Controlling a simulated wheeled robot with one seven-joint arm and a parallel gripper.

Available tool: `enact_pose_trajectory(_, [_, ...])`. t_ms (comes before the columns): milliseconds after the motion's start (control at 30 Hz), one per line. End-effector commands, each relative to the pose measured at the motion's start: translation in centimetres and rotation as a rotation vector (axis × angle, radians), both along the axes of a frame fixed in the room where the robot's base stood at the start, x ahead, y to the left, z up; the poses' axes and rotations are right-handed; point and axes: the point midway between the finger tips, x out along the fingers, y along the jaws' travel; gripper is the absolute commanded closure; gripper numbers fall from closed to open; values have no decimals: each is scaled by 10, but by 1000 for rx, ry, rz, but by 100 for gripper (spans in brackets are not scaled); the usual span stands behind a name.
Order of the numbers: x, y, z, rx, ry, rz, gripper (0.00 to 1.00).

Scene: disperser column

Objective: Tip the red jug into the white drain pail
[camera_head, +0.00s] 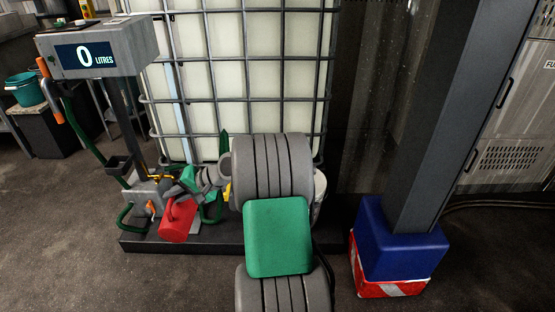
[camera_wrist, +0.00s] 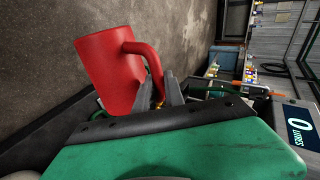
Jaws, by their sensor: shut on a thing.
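The red jug (camera_head: 177,222) hangs at the left of the dark platform, close to the dispenser post, looking near upright with a slight tilt. My gripper (camera_wrist: 168,92) is shut on its handle, and the jug's body (camera_wrist: 108,70) shows beside the fingers in the wrist view. The inside of the jug is not visible, so I cannot tell what it holds. A white pail (camera_head: 320,188) stands at the right end of the platform, mostly hidden behind my arm. The jug is well left of the pail.
A dispenser with a display reading 0 litres (camera_head: 88,55) stands above the jug. A caged white tank (camera_head: 240,75) is behind. A post with a blue and red base (camera_head: 398,245) stands right. A teal bucket (camera_head: 25,90) is far left. The front-left floor is clear.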

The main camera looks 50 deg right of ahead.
Motion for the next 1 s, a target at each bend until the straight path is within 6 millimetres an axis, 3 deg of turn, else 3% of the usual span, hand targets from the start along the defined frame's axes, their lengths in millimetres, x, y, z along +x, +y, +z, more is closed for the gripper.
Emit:
enact_pose_trajectory(33, [10,-30,-14,-74,-55,-29,100])
enact_pose_trajectory(100, [22,-75,-23,-211,-151,-68,100])
enact_pose_trajectory(267, [33,-183,-44,-594,-381,-160,100])
enact_pose_trajectory(400, [24,-277,-57,-924,-524,-249,100])
enact_pose_trajectory(500, [9,-337,-62,-1114,-566,-319,100])
enact_pose_trajectory(600, [-9,-382,-65,-1250,-568,-380,100])
enact_pose_trajectory(767, [-29,-420,-65,-1357,-548,-438,100])
enact_pose_trajectory(1000, [-32,-425,-63,-1372,-545,-447,100])
